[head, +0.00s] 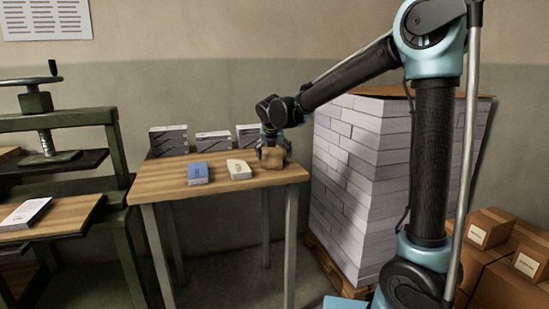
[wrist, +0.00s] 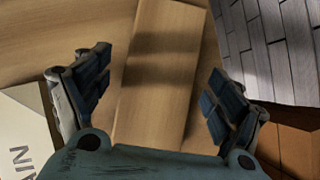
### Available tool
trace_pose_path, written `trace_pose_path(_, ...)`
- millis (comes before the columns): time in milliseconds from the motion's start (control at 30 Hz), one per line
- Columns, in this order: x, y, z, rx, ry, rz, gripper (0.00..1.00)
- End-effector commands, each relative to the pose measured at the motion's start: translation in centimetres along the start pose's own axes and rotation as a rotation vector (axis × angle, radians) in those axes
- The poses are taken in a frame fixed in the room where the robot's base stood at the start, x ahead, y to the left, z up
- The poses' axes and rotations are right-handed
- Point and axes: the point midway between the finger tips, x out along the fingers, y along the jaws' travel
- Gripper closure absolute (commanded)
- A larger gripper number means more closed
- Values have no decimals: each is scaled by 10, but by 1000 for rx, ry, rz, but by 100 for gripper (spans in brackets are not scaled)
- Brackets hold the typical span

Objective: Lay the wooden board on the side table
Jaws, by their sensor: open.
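The wooden board (head: 271,163) is a light brown block at the right end of the side table (head: 155,184); it appears to rest on the tabletop. In the wrist view the board (wrist: 160,85) runs lengthwise between the fingers, with gaps on both sides. My gripper (head: 273,146) is right above the board in the head view, partly hiding its upper part. In the wrist view my gripper (wrist: 158,65) has its fingers spread on either side of the board, not visibly touching it.
A blue book (head: 198,174) and a cream book (head: 239,169) lie left of the board. Several grey volumes (head: 213,141) stand along the table's back. A tall paper stack (head: 365,180) rises close on the right. A green press (head: 120,160) stands at left.

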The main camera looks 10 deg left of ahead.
Motion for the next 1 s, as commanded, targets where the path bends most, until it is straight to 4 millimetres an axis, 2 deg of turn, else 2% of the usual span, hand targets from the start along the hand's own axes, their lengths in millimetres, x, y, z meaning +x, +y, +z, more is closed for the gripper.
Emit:
trace_pose_path(167, -25, 0, -1, -1, 0, 1, 14)
trace_pose_path(400, -72, 0, -1, -1, 0, 1, 14)
trace_pose_path(600, -101, 0, 0, -1, 0, 0, 14)
trace_pose_path(800, -114, 0, 0, 0, 0, 0, 14)
trace_pose_path(1000, -116, -3, 0, 11, 2, -2, 14)
